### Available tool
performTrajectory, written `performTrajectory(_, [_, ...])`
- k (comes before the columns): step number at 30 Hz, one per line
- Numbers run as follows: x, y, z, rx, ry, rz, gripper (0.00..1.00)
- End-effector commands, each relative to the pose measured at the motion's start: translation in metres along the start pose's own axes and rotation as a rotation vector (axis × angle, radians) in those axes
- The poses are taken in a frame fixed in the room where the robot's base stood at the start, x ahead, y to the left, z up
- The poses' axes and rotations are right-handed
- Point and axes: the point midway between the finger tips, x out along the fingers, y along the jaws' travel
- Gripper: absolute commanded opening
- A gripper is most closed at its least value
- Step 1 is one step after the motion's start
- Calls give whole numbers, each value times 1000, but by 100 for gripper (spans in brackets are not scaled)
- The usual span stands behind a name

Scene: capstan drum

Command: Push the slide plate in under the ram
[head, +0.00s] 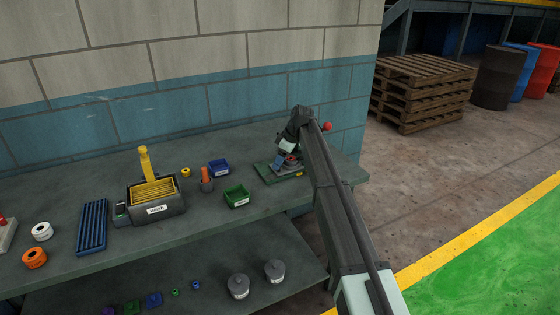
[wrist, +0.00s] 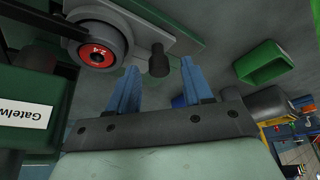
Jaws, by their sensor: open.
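The slide plate (wrist: 183,38) is a grey plate at the top of the wrist view. The ram is not clearly visible; my arm hides part of the press.
A green body with a white label (wrist: 22,112) is close on the left of the wrist view. A green bin (head: 237,196) and a blue bin (head: 219,167) stand left of the press. The bench edge is near on the right.

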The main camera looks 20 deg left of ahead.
Motion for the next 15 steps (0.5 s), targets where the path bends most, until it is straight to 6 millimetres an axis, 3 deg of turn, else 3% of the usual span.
performTrajectory(5, [-23, 0, 0, 0, 1, 2, 50])
performTrajectory(15, [-88, 1, 0, 0, 2, 2, 50])
